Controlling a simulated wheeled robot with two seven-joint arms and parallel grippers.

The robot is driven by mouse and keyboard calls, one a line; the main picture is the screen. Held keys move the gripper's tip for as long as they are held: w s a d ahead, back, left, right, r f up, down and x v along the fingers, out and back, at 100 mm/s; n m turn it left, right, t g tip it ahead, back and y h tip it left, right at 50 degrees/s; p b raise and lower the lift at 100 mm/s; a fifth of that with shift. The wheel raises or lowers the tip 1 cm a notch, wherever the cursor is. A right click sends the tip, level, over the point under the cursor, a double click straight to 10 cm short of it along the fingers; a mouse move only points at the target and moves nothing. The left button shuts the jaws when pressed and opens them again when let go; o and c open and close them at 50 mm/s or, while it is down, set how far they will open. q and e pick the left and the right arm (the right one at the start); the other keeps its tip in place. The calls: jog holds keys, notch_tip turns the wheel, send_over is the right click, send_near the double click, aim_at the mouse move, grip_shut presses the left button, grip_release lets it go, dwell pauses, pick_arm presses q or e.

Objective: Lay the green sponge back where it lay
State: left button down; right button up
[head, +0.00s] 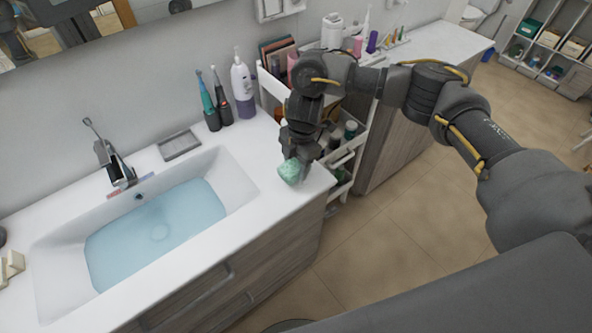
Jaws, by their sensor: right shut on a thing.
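The green sponge (290,172) is a small pale green block at the right front of the white sink counter. My right gripper (297,161) comes down from above and is shut on the sponge. The sponge is at or just above the counter top; I cannot tell whether it touches. Part of it is hidden by the gripper. My left gripper does not show.
The sink basin (215,163) with blue water is to the left. A grey soap dish (180,144), electric toothbrushes (222,97) and a white-purple bottle (242,88) stand along the wall. A white cart (347,160) with bottles is right of the counter.

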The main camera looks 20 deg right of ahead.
aim_at(296, 171)
notch_tip(296, 171, down, 2)
jog(key=shift+f+p, duration=0.1)
jog(key=shift+p, duration=0.65)
jog(key=shift+w+f, duration=0.1)
jog(key=shift+f, duration=0.2)
jog(key=shift+d+f, duration=0.1)
jog(key=shift+f, duration=0.1)
jog(key=shift+f, duration=0.15)
jog(key=o, duration=1.1)
